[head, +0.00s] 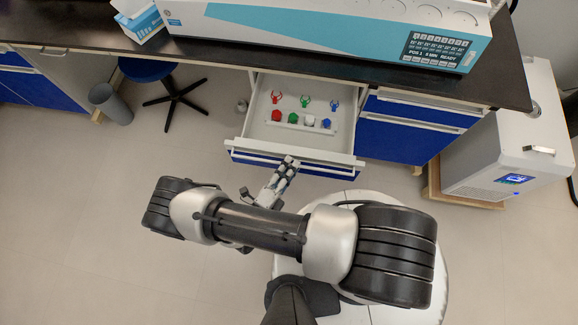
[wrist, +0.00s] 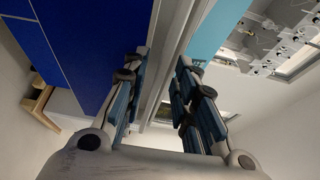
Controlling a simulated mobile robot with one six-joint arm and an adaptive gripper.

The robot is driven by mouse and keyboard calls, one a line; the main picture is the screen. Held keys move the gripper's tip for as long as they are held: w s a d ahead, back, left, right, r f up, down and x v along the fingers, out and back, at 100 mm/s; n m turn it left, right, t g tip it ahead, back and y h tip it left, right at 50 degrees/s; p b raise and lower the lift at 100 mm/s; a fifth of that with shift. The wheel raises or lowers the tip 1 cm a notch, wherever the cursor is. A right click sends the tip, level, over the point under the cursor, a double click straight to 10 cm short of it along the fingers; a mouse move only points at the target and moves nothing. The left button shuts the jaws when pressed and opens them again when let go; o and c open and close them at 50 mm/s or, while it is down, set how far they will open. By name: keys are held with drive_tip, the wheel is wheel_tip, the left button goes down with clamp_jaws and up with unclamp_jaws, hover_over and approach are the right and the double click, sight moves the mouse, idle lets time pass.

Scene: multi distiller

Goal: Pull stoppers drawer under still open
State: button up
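The stoppers drawer (head: 262,127), under the left part of the counter's right cabinet section, is pulled out. Inside, red, green, white and blue stoppers (head: 293,118) stand in a row, with red, green and blue clips (head: 305,101) behind them. The drawer's pale front handle (head: 310,157) runs along its near edge. My gripper (head: 289,165) is at the middle of that front edge. In the wrist view my gripper's fingers (wrist: 157,70) are apart, with a pale edge strip (wrist: 172,50) running between them. Contact with the handle cannot be made out.
A long white and teal machine (head: 330,30) stands on the dark counter (head: 225,55) above. A stool (head: 148,70) and a grey bin (head: 110,103) are at the left. A white box unit (head: 505,140) stands at the right.

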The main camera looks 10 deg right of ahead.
drive_tip(key=shift+s+a, duration=0.1)
drive_tip(key=v, duration=1.1)
drive_tip(key=shift+s+a, duration=0.2)
drive_tip(key=shift+s, duration=0.15)
